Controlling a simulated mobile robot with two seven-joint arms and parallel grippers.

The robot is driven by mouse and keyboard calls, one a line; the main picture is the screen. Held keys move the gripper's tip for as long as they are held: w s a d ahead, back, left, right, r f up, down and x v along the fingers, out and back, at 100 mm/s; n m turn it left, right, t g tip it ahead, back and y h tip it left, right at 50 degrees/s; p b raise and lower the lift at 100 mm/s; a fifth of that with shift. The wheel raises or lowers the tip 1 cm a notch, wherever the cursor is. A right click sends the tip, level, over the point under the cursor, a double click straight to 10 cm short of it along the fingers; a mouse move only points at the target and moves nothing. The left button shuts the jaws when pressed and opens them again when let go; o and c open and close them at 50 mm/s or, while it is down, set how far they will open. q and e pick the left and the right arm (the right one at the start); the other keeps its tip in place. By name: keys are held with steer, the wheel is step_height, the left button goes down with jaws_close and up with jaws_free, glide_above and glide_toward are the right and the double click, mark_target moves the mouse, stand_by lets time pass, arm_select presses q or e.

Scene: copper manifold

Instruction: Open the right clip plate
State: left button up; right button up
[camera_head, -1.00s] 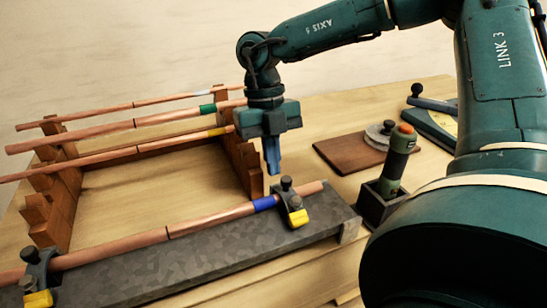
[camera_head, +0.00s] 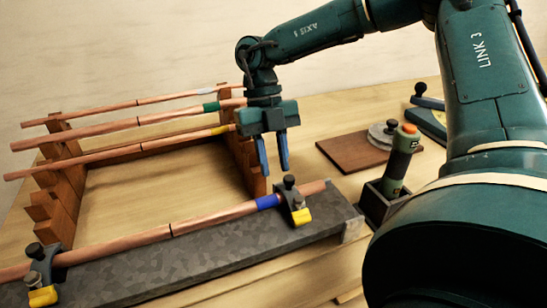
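The right clip plate (camera_head: 294,200) is a dark clamp with a black knob on top and a yellow tab (camera_head: 302,216) at its front. It sits over the copper pipe (camera_head: 220,216) near the right end of the grey bar (camera_head: 205,252), beside a blue band on the pipe. My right gripper (camera_head: 272,172) is open and empty, with its two blue fingers pointing down. It hangs above and slightly left of the right clip, apart from it in the picture. A similar left clip (camera_head: 38,272) with a yellow tab stands at the bar's left end. My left gripper is not in view.
Several copper pipes with coloured bands rest on brown notched racks (camera_head: 60,190) behind the bar. A green tool with an orange top (camera_head: 402,158) stands in a dark holder on the right. A brown board (camera_head: 352,152) with grey discs lies behind it.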

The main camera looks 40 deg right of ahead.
steer(key=o, duration=0.5)
steer(key=p+v, duration=0.3)
steer(key=v, duration=0.3)
stand_by(0.4)
stand_by(0.5)
